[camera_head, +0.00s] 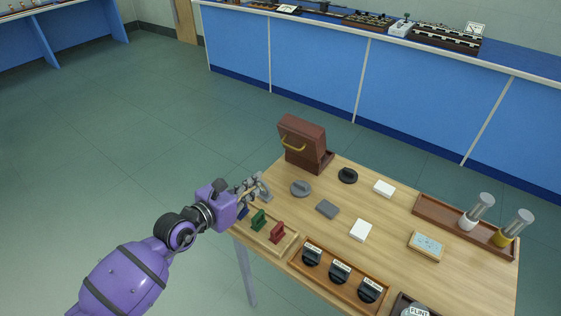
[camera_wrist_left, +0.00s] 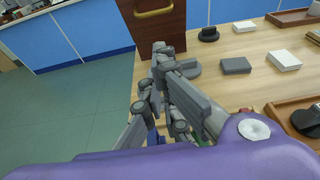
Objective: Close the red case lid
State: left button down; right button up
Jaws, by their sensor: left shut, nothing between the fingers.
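The red-brown case (camera_head: 318,164) stands at the far left corner of the wooden table. Its lid (camera_head: 301,136) is raised upright and has a yellow handle on its face. The lid also shows at the top of the left wrist view (camera_wrist_left: 152,25). My left gripper (camera_head: 264,186) is shut and empty, at the table's left edge, nearer to me than the case. In the head view a gap shows between the fingers and the case; in the wrist view the fingers overlap the lower lid, and I cannot tell any contact there. My right gripper is not in view.
A grey round piece (camera_head: 300,188) and a black round piece (camera_head: 347,175) lie near the case. A tray with green and red blocks (camera_head: 288,245) is close to my left gripper. Dark knobs stand in a wooden tray (camera_head: 321,285). Open floor lies left of the table.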

pick_arm(q)
jog(key=x, duration=1)
jog(key=shift+w+f+b, duration=0.1)
jog(key=shift+f+b, duration=0.25)
jog(key=shift+b, duration=0.05)
jog(key=w+d+r, duration=0.2)
jog(key=shift+w+r+p, duration=0.1)
jog(key=shift+w+p, duration=0.25)
jog(key=shift+w, duration=0.05)
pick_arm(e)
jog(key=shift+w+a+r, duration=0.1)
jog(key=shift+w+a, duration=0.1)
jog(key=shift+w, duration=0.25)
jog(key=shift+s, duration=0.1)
